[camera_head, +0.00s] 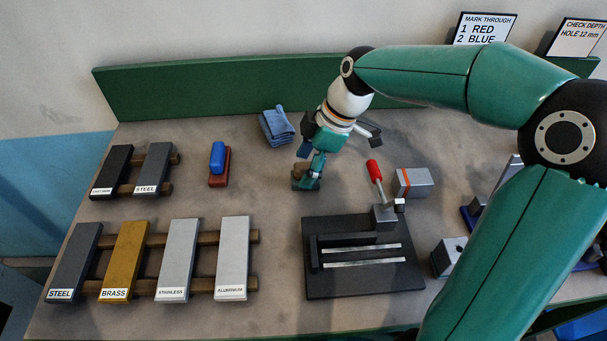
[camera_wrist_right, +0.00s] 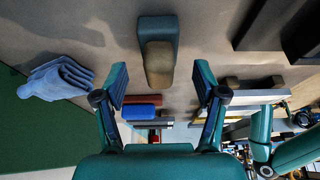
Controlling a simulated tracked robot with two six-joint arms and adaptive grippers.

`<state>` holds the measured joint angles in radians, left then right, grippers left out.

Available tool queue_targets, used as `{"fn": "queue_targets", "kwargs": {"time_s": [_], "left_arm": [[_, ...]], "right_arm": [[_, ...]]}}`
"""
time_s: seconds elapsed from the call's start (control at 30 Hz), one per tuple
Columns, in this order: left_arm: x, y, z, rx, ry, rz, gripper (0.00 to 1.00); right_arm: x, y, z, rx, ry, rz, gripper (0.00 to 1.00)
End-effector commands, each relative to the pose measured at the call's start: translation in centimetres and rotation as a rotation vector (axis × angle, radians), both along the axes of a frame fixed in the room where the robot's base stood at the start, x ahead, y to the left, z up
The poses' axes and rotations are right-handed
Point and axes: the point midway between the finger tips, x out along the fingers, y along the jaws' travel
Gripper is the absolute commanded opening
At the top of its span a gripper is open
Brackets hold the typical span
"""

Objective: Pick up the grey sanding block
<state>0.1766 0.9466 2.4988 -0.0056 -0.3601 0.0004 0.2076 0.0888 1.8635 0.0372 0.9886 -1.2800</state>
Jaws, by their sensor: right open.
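The grey sanding block shows in the right wrist view as a dark grey base (camera_wrist_right: 158,27) with a brown grip (camera_wrist_right: 158,66) on top. It lies on the bench ahead of my right gripper's fingertips, in line with the gap between them. My left gripper is not in view.
A blue cloth (camera_head: 276,126) and a red block with a blue grip (camera_head: 219,167) lie to the left. A red-handled tool (camera_head: 374,170), a grey block with an orange band (camera_head: 413,183) and a dark machine plate (camera_head: 362,281) are to the right. Labelled metal bars (camera_head: 178,260) lie front left.

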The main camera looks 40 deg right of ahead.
Motion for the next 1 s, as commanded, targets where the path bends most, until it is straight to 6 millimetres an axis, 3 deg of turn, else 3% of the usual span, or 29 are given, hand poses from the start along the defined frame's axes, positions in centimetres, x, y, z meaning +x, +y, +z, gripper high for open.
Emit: {"fn": "queue_targets", "kwargs": {"time_s": [0.2,0.5,0.9,1.0], "left_arm": [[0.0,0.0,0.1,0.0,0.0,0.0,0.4],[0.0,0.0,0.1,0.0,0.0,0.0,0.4],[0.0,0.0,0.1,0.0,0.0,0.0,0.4],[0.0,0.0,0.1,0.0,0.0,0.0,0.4]], "right_arm": [[0.6,0.9,-2.7,0.001,0.004,0.001,0.71],[0.8,1.0,-3.0,0.0,0.001,0.0,0.69],[0.8,1.0,-3.0,0.0,0.001,0.0,0.03],[0.8,1.0,-3.0,0.0,0.0,0.0,0.01]]}}
